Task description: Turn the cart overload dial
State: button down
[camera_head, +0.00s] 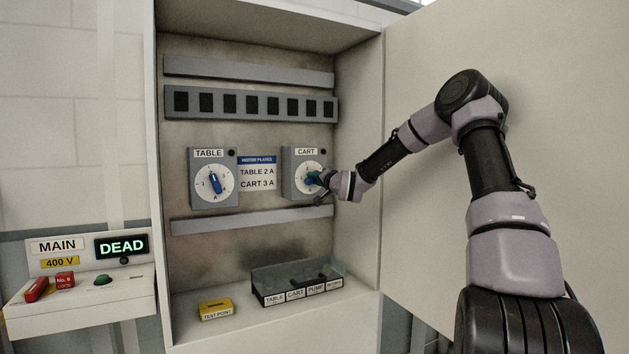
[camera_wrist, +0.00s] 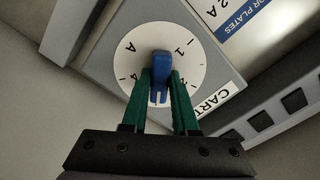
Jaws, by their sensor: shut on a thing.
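The cart overload dial is a white round face (camera_head: 301,180) on a grey box labelled CART, at the right inside the open cabinet. Its blue knob (camera_wrist: 160,66) shows in the wrist view, in the middle of the white face marked with numbers and an A. My gripper (camera_head: 314,179) reaches in from the right. In the wrist view its green fingers (camera_wrist: 160,82) are shut on the knob's near end, one on each side. The head view hides most of the knob behind my gripper, so its pointing is unclear there.
The TABLE dial (camera_head: 215,184) sits to the left, with a motor plates sign (camera_head: 257,173) between, reading TABLE 2 A, CART 3 A. A clear-fronted labelled tray (camera_head: 298,284) and a yellow test point block (camera_head: 215,310) stand below. The MAIN panel display (camera_head: 121,246) reads DEAD.

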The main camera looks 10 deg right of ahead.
jog(key=shift+f, duration=0.1)
dwell(0.4)
jog(key=c, duration=0.7)
grip_release()
jog(key=v, duration=1)
jog(key=shift+s+d, duration=0.15)
jog(key=shift+s, duration=0.25)
